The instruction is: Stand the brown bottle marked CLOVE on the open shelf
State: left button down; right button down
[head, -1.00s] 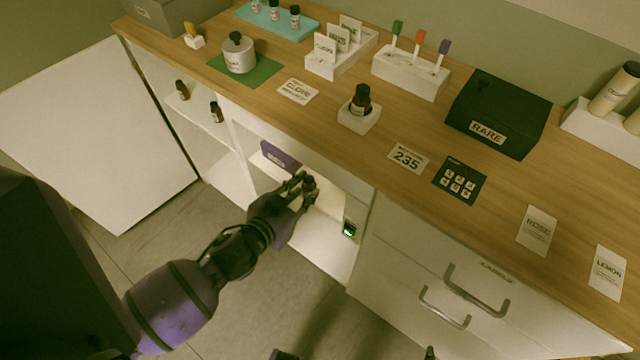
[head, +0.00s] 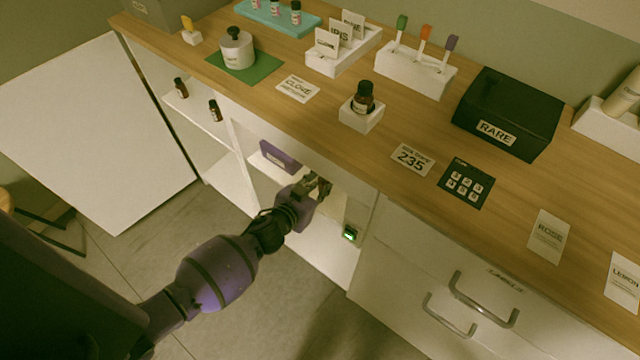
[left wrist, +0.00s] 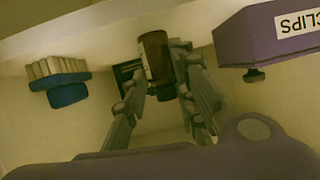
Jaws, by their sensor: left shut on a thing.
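My left gripper (head: 320,186) reaches into the lit compartment under the counter. It is shut on a brown bottle (left wrist: 155,57), which shows between the fingers in the left wrist view; no mark on it can be read. In the head view the fingers mostly hide this bottle. The lit compartment's floor (head: 318,238) shows below the gripper. To its left is another open cabinet with a shelf board (head: 196,112) bearing two small brown bottles (head: 181,87). A card marked CLOVE (head: 298,88) lies on the counter. My right gripper is not in view.
A purple box marked CLIPS (left wrist: 270,35) is beside the gripper in the compartment. A blue item (left wrist: 66,92) is at the wrist view's left. A green-lit device (head: 350,234) sits at the compartment's right edge. Another brown bottle (head: 363,99) stands in a white holder on the counter.

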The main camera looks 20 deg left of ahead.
pick_arm(q)
jog(key=shift+w+r, duration=0.1)
jog(key=shift+r, duration=0.1)
jog(key=shift+f, duration=0.3)
jog(key=c, duration=1.4)
grip_release()
jog(key=shift+r, duration=0.1)
jog(key=shift+c, duration=0.2)
jog(key=shift+r, duration=0.2)
jog(key=v, duration=1.2)
jog(key=shift+p, duration=0.4)
jog(key=shift+a+f, duration=0.1)
jog(key=s+a+f+n+g+y, duration=0.1)
jog(key=s+f+g, duration=0.1)
jog(key=s, duration=1.1)
jog(key=s+f+n+g+y, duration=0.2)
jog(key=s+f, duration=0.3)
jog(key=s, duration=0.8)
jog(key=shift+s+a+f+g, duration=0.3)
jog(key=shift+s+a+g, duration=0.1)
jog(key=shift+g, duration=0.1)
